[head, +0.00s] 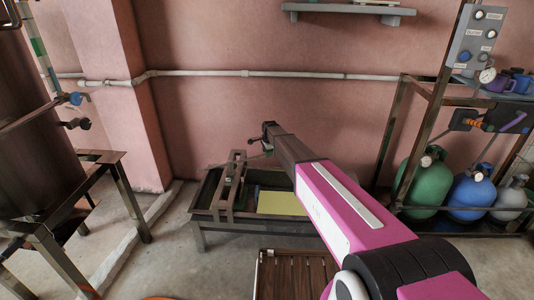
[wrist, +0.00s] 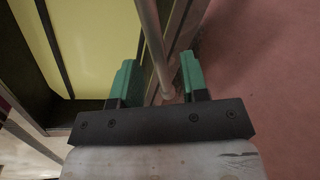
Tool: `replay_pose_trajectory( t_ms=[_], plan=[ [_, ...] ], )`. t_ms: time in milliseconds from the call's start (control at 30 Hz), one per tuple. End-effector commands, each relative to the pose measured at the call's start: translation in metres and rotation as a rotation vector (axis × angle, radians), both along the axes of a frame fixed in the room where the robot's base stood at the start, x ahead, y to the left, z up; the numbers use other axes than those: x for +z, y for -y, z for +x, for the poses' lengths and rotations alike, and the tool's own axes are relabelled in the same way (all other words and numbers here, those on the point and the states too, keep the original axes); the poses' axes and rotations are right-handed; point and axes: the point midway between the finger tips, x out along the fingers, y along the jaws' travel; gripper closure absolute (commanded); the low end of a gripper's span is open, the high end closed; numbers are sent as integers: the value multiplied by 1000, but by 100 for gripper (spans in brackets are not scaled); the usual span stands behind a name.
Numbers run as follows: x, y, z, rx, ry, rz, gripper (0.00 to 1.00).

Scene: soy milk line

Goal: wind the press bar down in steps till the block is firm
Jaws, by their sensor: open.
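The press (head: 236,182) is a dark metal frame on a low trough-like stand against the pink wall, left of my arm. A flat yellow-green slab (head: 283,203) lies beside it, and a yellow-green surface also shows at the upper left of the wrist view (wrist: 88,45). My gripper (head: 267,133) is above the back of the press in the head view. In the wrist view my gripper (wrist: 158,78) has its green fingers apart. A thin grey rod (wrist: 152,45) runs between them, with no clear contact on either finger. I cannot tell how firm the block is.
A dark tank on a metal stand (head: 75,210) is at the left. A rack (head: 385,150) with green, blue and grey cylinders stands at the right. A slatted wooden piece (head: 290,275) is in front. A pipe (head: 220,73) and shelf (head: 348,9) run along the wall.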

Motion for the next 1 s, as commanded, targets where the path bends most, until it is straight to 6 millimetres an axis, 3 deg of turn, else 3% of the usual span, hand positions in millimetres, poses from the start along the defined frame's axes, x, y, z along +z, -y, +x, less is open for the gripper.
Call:
replay_pose_trajectory(
  t_ms=[600,1000],
  plan=[
    [94,8,-18,0,2,1,59],
    [104,9,-19,-1,0,0,59]
  ],
)
